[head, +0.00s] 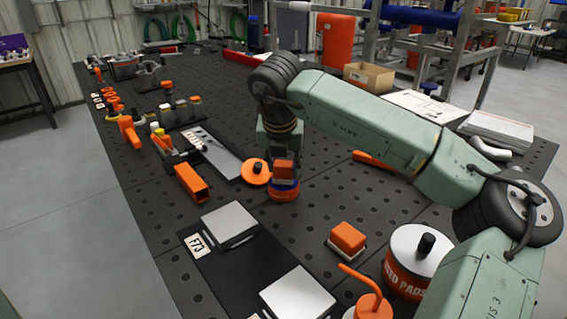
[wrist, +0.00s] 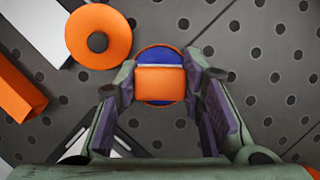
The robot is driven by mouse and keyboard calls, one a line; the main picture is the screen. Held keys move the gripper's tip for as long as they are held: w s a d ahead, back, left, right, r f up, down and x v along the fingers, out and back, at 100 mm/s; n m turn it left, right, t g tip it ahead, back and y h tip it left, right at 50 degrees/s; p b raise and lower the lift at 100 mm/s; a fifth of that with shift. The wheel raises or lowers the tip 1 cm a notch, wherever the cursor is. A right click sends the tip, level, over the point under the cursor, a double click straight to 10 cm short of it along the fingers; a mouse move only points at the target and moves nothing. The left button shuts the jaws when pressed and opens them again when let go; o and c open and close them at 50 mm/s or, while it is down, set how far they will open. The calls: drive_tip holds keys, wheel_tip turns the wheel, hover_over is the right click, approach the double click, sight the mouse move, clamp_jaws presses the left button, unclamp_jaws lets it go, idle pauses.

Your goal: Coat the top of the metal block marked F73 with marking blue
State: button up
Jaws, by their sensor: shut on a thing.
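The F73 metal block (head: 228,222) is a plain silver-grey slab on a dark mat, with a white F73 tag (head: 196,244) beside it. Its top shows no blue. My gripper (head: 284,165) is shut on an orange-backed pad (wrist: 160,84), beyond and right of the block. An open orange tin (head: 285,193) with blue inside (wrist: 158,55) is directly below the pad. I cannot tell whether the pad touches the blue; its underside is hidden. The round orange lid (head: 257,173) with a black knob lies left of the tin; the wrist view also shows it (wrist: 98,37).
A second metal block (head: 298,293) is nearer on the mat. Another orange-backed pad (head: 348,240), a white-topped canister (head: 415,248) and an orange can (head: 372,306) stand right of the blocks. An orange square tube (head: 191,183) lies beyond F73. Bare table separates tin and block.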

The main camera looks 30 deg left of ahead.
sight(283, 163)
drive_tip(key=shift+f+b, duration=0.6)
drive_tip(key=shift+b, duration=0.2)
idle(2.0)
drive_tip(key=shift+r+p, duration=1.6)
drive_tip(key=shift+r, duration=2.05)
drive_tip(key=shift+s+f, duration=0.1)
